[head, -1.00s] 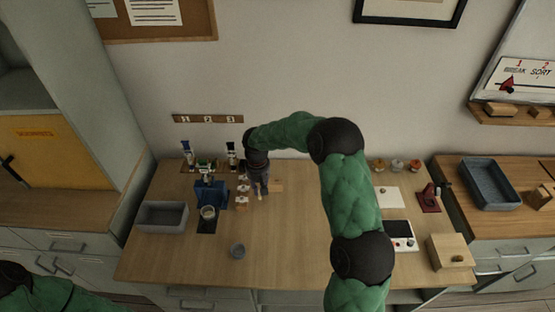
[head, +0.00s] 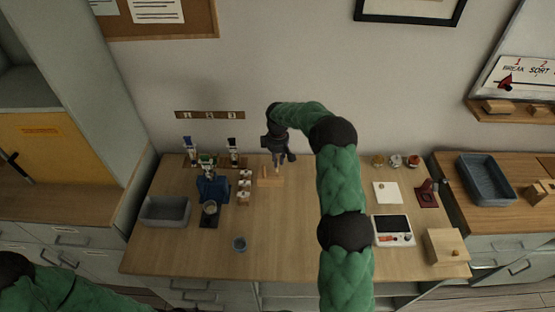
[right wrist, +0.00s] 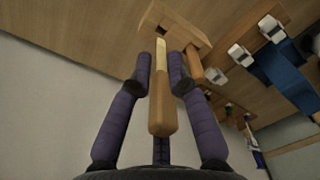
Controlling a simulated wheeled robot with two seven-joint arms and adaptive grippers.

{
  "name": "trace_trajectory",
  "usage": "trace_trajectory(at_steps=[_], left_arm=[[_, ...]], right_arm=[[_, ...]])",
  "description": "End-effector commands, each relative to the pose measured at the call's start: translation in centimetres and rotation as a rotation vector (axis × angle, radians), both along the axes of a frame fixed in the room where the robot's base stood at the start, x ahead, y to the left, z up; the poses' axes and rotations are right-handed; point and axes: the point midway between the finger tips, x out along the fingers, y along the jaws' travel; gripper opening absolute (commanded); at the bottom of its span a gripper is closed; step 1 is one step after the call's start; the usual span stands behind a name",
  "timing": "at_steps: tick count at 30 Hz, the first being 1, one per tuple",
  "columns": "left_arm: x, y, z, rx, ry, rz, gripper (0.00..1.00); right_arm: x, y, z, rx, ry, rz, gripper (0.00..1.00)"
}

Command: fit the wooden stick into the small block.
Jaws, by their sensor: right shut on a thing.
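My right gripper (head: 279,160) is over the back of the bench, at the wooden block. In the right wrist view its fingers (right wrist: 160,78) are shut on the wooden stick (right wrist: 160,112), which has a darker handle and a paler tip. The small block (right wrist: 184,28) is light wood and lies beyond the fingertips, with the stick's tip close to it. In the head view the block (head: 265,182) shows just below the gripper. I cannot tell whether the tip touches the block or enters it. My left gripper is out of view.
Several small white-topped wooden pieces (head: 244,184) stand left of the block, beside a blue stand (head: 213,188). A grey tray (head: 165,212) is at the left. The bench middle (head: 280,225) is clear.

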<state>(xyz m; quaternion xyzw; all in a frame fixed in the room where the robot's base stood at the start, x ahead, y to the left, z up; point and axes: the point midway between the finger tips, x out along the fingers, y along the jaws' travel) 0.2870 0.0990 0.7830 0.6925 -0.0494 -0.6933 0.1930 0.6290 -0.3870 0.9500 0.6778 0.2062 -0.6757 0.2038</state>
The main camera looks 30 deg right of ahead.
Motion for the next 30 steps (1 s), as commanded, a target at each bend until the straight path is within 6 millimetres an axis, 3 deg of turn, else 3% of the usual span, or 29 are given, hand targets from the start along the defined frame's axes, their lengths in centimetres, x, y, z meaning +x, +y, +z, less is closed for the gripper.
trace_trajectory(at_steps=[4, 30], left_arm=[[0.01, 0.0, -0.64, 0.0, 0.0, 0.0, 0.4], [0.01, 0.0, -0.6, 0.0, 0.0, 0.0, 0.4]], right_arm=[[-0.06, 0.01, -1.06, 0.0, 0.001, 0.0, 0.04], [-0.04, 0.01, -1.16, 0.0, 0.0, -0.001, 0.04]])
